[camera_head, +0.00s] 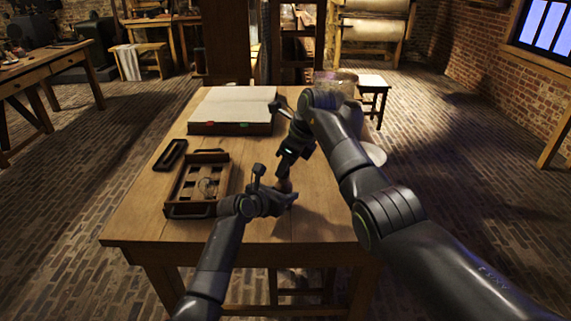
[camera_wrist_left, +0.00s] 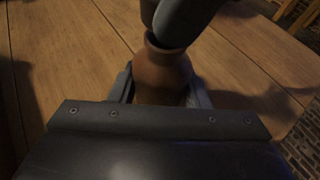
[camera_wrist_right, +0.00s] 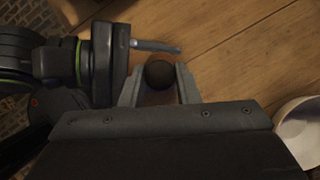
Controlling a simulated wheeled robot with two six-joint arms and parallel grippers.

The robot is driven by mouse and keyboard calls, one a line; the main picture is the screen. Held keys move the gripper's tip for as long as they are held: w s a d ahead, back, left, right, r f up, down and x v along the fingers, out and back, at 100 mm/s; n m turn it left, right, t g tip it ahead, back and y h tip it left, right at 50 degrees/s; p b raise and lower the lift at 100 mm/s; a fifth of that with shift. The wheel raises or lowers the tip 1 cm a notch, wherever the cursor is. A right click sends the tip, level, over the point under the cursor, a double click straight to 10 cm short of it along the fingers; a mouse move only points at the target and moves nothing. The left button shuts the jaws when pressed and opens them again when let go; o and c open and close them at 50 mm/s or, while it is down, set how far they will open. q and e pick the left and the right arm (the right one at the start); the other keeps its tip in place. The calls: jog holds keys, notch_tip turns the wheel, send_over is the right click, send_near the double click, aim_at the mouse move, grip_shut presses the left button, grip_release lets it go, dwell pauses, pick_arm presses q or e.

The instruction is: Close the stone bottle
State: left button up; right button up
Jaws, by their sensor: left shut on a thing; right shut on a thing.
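The stone bottle (camera_head: 285,186) is a small brown vessel standing upright over the near part of the table. My left gripper (camera_head: 285,196) is shut around its body. In the left wrist view the bottle (camera_wrist_left: 163,76) shows a dark round mouth, partly hidden by a finger of my right gripper (camera_wrist_left: 182,20). My right gripper (camera_head: 286,168) points down just above the bottle. In the right wrist view it is shut on a dark, round-topped stopper (camera_wrist_right: 159,74). Whether the stopper touches the mouth is hidden.
A wooden tray (camera_head: 170,211) with compartments holds a small glass item, left of my grippers. A dark narrow tray (camera_head: 171,155) and a large open book (camera_head: 233,106) lie behind. A white bowl (camera_wrist_right: 299,128) stands to the right. The table's left front (camera_head: 140,228) is clear.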

jog(key=shift+f, duration=0.6)
jog(key=o, duration=1)
jog(key=shift+r, duration=0.1)
jog(key=v, duration=1.1)
jog(key=shift+d+r, duration=0.2)
jog(key=shift+r, duration=0.15)
pick_arm(q)
jog(key=o, duration=1.5)
jog(key=shift+c, duration=0.2)
